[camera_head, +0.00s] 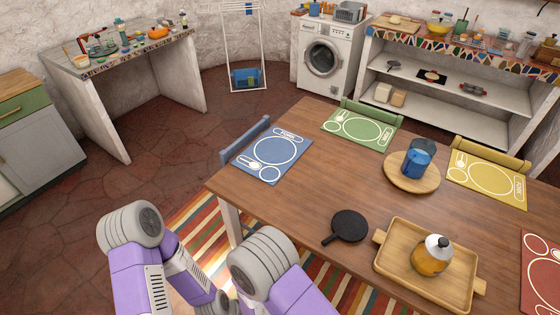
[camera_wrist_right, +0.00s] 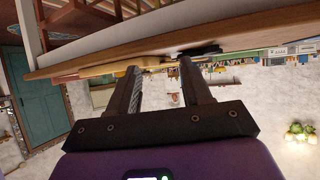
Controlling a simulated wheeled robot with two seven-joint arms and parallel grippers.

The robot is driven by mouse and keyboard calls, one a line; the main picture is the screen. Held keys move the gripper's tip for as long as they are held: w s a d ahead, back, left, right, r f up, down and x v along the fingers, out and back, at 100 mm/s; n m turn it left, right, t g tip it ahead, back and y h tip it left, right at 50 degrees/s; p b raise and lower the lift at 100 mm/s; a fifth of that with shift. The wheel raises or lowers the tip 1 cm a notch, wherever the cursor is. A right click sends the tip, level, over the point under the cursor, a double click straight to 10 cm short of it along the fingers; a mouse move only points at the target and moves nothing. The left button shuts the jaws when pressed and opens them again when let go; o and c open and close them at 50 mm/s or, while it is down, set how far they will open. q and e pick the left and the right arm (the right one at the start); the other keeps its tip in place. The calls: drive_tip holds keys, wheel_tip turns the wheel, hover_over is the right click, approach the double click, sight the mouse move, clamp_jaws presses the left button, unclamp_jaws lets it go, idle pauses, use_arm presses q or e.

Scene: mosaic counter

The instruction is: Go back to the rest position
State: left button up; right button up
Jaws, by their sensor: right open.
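My right gripper (camera_wrist_right: 160,68) shows in the right wrist view with its two dark fingers apart and nothing between them. The brown edge of the wooden table (camera_wrist_right: 100,57) crosses that view beyond the fingertips; I cannot tell how far off it is. In the head view, purple and grey links of my arms fill the lower left, beside the table (camera_head: 285,205). Neither gripper can be made out there, and my left gripper is not in view.
Open floor (camera_head: 160,180) lies left of the table.

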wheel_tip(320, 180, down, 8)
drive_tip(key=w+n+g+y, duration=0.2)
drive_tip(key=n+g+y, duration=0.1)
drive_tip(key=y, duration=0.4)
drive_tip(key=s+n+g+y, duration=0.3)
drive_tip(key=s+n+y, duration=0.1)
drive_tip(key=s+y, duration=0.2)
drive_tip(key=shift+s+d+r+n+g+y, duration=0.2)
drive_tip(key=shift+s+d+n+g+y, duration=0.25)
drive_tip(key=shift+s, duration=0.3)
